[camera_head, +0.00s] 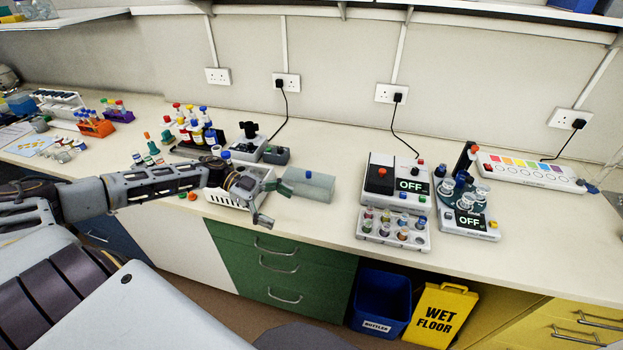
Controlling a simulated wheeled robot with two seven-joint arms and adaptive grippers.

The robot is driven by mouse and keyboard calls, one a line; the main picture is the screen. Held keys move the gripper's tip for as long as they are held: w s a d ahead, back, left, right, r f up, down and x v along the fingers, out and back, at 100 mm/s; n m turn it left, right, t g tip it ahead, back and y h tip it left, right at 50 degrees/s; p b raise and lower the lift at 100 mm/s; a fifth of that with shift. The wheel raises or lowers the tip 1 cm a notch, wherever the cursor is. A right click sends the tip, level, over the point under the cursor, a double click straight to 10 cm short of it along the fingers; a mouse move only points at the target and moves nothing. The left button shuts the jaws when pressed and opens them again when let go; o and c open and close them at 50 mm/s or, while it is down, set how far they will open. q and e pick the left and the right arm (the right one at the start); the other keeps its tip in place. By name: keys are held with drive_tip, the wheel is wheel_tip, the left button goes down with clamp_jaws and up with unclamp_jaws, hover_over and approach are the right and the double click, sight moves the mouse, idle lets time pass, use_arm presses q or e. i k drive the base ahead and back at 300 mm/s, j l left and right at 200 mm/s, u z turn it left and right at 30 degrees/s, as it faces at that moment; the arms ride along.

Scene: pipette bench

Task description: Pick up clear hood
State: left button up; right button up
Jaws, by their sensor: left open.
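The clear hood (312,188) is a see-through, pale grey-green box with a small blue knob on top. It sits on the bench near the front edge, left of the grey device with the OFF display. My left gripper (274,203) comes in from the left and is open, just left of the hood. One finger reaches close to the hood's left end; I cannot tell whether it touches. The other finger points down toward the bench edge. Nothing shows between the fingers. My right gripper is not in view.
A white tray (222,197) lies under my left wrist. A small grey device (247,149) stands behind it. The OFF device (394,181) and a vial rack (393,234) are to the right. The bench between hood and rack is clear. A blue bin (381,300) stands below on the floor.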

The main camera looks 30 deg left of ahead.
sight(310, 185)
drive_tip(key=i+j, duration=0.7)
drive_tip(key=j, duration=0.15)
